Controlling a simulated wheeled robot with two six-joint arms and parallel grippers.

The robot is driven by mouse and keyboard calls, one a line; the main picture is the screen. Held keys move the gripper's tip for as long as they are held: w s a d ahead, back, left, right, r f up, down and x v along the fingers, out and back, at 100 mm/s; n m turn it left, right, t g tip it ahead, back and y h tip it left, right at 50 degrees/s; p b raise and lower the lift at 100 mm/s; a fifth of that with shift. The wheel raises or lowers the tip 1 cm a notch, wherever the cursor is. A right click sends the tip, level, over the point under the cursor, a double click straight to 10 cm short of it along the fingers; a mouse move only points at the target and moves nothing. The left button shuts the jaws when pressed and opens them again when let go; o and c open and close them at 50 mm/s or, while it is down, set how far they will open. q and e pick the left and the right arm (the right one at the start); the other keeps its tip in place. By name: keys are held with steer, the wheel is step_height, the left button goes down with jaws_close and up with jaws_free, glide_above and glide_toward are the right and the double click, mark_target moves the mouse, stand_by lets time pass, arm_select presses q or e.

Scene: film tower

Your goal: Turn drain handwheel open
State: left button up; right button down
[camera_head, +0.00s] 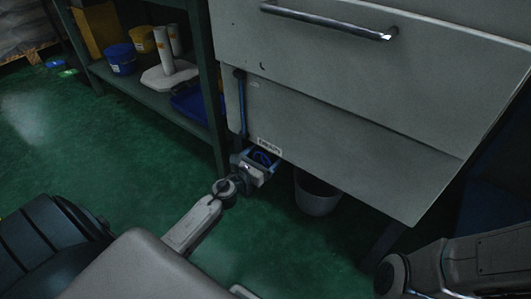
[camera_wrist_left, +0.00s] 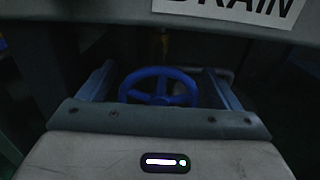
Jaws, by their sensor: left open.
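The blue drain handwheel (camera_wrist_left: 158,88) shows in the left wrist view, under a white DRAIN label (camera_wrist_left: 235,10). In the head view the handwheel (camera_head: 262,158) is small and mostly hidden by my gripper below the cabinet's lower edge. My left gripper (camera_head: 265,163) is open, with its two fingers on either side of the wheel; it also shows in the left wrist view (camera_wrist_left: 160,88). I cannot tell whether the fingers touch the rim. My right arm shows at the lower right of the head view, but its gripper is out of view.
The grey cabinet (camera_head: 350,100) with a bar handle (camera_head: 328,22) overhangs the wheel. A grey bucket (camera_head: 316,195) stands beneath it, right of my left gripper. A shelf rack (camera_head: 160,98) with buckets stands at the left. The green floor (camera_head: 90,145) is open in front of the rack.

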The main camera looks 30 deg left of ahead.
arm_select(q)
steer(key=shift+w, duration=0.15)
steer(key=shift+c, duration=0.5)
steer(key=c, duration=0.8)
